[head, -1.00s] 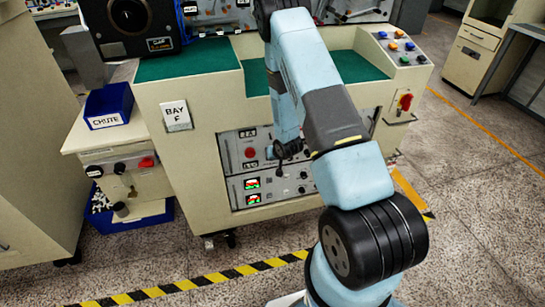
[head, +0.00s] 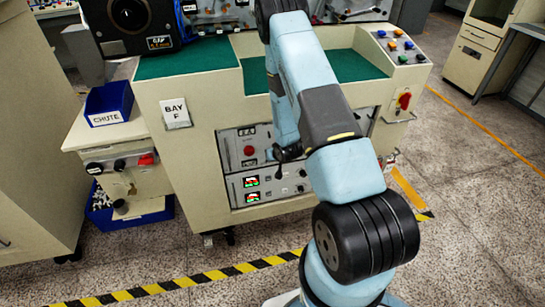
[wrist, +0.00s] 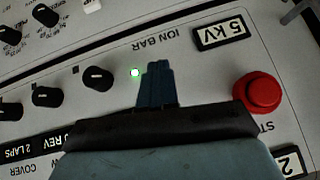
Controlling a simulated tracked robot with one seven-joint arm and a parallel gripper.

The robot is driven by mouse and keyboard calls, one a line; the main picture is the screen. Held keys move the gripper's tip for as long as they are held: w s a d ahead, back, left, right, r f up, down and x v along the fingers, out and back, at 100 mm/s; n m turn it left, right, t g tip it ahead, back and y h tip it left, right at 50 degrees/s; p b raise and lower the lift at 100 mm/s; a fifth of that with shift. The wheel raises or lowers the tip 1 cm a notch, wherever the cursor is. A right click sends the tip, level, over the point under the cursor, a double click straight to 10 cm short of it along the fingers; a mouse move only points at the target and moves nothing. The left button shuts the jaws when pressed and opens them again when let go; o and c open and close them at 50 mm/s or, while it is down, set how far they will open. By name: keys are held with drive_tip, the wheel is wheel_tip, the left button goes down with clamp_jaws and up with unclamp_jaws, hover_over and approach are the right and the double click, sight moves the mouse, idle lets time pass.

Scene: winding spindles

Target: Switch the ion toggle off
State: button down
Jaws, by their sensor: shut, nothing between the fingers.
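The ion toggle itself does not show. Its "ION BAR" label (wrist: 170,36) is on the pale panel in the wrist view, upside down there. A small lamp (wrist: 135,72) by the label glows white with a green rim. My gripper (wrist: 158,66) is shut and empty, its dark blue fingers over the panel just below the label and right of the lamp. The fingers may hide the toggle; I cannot tell whether they touch it. In the head view the dark end of my arm is in front of the cabinet's control panel (head: 237,139).
A red button (wrist: 260,92) stands out right of the fingers. Several black knobs, one of them nearest (wrist: 98,78), lie to the left. A "5 KV" plate (wrist: 223,31) is at the upper right. A blue chute bin (head: 109,103) sits left of the cabinet.

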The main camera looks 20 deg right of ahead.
drive_tip(key=shift+s+f, duration=0.3)
drive_tip(key=shift+f, duration=0.25)
drive_tip(key=shift+s+f, duration=0.3)
drive_tip(key=shift+f, duration=0.2)
drive_tip(key=shift+r, duration=0.2)
drive_tip(key=shift+r, duration=0.6)
